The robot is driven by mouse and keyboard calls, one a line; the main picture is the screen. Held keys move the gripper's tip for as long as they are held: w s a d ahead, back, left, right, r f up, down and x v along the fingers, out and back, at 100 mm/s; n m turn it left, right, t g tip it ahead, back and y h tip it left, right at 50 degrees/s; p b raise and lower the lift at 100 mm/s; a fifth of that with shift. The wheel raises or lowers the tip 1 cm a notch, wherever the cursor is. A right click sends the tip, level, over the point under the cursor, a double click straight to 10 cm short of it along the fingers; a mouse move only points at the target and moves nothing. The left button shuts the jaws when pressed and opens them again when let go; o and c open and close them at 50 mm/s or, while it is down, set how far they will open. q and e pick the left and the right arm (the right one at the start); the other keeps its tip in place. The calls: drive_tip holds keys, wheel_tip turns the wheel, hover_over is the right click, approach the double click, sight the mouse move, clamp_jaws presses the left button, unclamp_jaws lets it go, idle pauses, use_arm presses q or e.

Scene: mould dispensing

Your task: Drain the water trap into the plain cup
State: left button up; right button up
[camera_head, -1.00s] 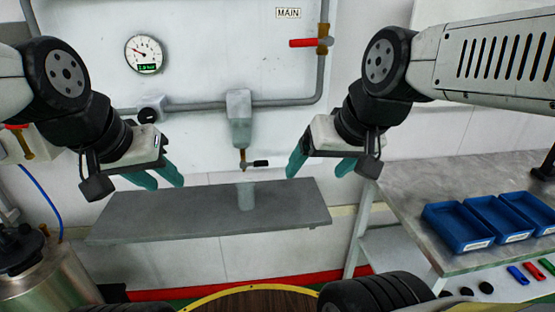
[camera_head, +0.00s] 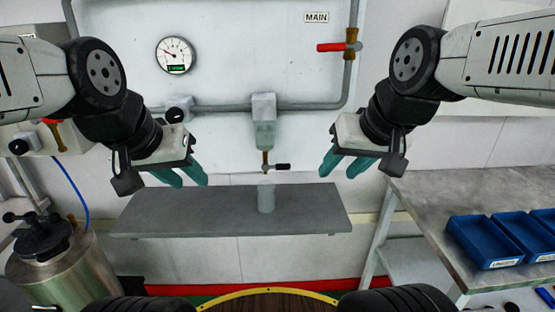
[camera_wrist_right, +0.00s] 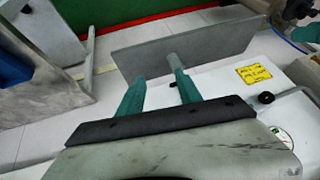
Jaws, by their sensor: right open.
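The water trap (camera_head: 264,121) is a grey body with a translucent bowl, fixed under the wall pipe. A brass drain valve (camera_head: 266,160) with a black handle (camera_head: 283,167) hangs beneath it. The plain cup (camera_head: 266,199), pale and translucent, stands upright on the grey shelf (camera_head: 180,217) directly below the drain. Its fill cannot be made out. My left gripper (camera_head: 194,184) is open and empty, left of the cup and valve. My right gripper (camera_head: 336,172) is open and empty, right of them; its parted teal fingers also show in the right wrist view (camera_wrist_right: 156,80).
A dial gauge (camera_head: 176,55) and a red-handled valve (camera_head: 337,46) marked MAIN are on the wall panel. A metal tank (camera_head: 62,270) stands lower left. A bench (camera_head: 425,205) with blue trays (camera_head: 483,243) is at right. The shelf around the cup is clear.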

drive_tip(key=shift+g, duration=0.7)
drive_tip(key=w, duration=0.3)
drive_tip(key=w+a+r, duration=0.1)
drive_tip(key=w, duration=0.2)
drive_tip(key=w+a, duration=0.1)
drive_tip(key=w, duration=0.2)
drive_tip(key=shift+w+r, duration=0.35)
clamp_jaws()
drive_tip(key=w+a+f+h, duration=0.1)
drive_tip(key=w+a+h, duration=0.1)
drive_tip(key=w+a, duration=0.5)
drive_tip(key=w, duration=0.6)
drive_tip(key=shift+w+f+m+g, duration=0.15)
drive_tip(key=shift+f+m+g, duration=0.15)
drive_tip(key=shift+f, duration=0.1)
drive_tip(key=shift+a, duration=0.1)
